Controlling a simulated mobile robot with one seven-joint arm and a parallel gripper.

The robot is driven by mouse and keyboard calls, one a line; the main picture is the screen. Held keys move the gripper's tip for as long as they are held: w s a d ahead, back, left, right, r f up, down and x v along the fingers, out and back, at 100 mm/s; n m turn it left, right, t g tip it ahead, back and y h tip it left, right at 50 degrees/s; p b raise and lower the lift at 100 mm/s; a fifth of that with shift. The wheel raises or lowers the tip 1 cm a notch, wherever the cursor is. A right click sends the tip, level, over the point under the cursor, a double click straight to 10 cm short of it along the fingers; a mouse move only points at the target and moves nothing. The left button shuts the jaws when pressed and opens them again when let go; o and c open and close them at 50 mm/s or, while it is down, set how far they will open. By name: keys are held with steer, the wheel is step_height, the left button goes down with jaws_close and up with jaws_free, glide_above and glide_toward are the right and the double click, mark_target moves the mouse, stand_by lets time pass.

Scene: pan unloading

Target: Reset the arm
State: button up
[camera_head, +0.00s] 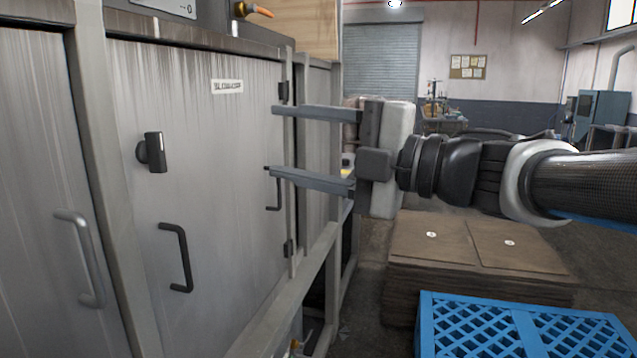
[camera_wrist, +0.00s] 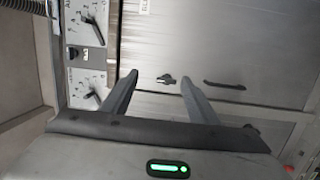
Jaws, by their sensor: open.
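My gripper (camera_head: 268,140) is open and empty in the head view, with its two long grey fingers pointing left and spread apart. It is in front of the right part of a closed metal cabinet door (camera_head: 215,130). I cannot tell whether there is a gap between the fingertips and the door. My arm reaches in from the right edge. In the wrist view my gripper (camera_wrist: 160,85) also shows open, with nothing between the fingers, and the metal door (camera_wrist: 215,45) lies beyond them.
The door has a black latch knob (camera_head: 152,152) and a dark handle (camera_head: 178,258). A control panel (camera_wrist: 86,60) with dials shows in the wrist view. A blue crate (camera_head: 520,330) and a stack of brown boards (camera_head: 470,245) are low on the right, below my arm.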

steer(key=w+d+m+t+h, duration=0.7)
steer(key=d+m+t+h, duration=0.3)
steer(key=d+m, duration=0.3)
steer(key=s+d+f+m+g+h, duration=0.2)
steer(key=d+f+m+h, duration=0.5)
steer(key=m, duration=0.2)
steer(key=s+d+f+m+g+h, duration=0.2)
steer(key=s+f+m+g, duration=0.35)
steer(key=f, duration=0.45)
steer(key=s+a+f+m+g+y, duration=0.1)
steer(key=s+a+f+g, duration=0.15)
steer(key=s+f, duration=0.35)
steer(key=s+a+f+m+g+y, duration=0.1)
steer(key=s+a+f+m+g, duration=0.2)
steer(key=s, duration=0.5)
step_height(320, 180, up, 20)
steer(key=d+n+p, duration=0.1)
steer(key=p, duration=2)
steer(key=shift+w+p, duration=0.35)
steer(key=shift+w, duration=0.1)
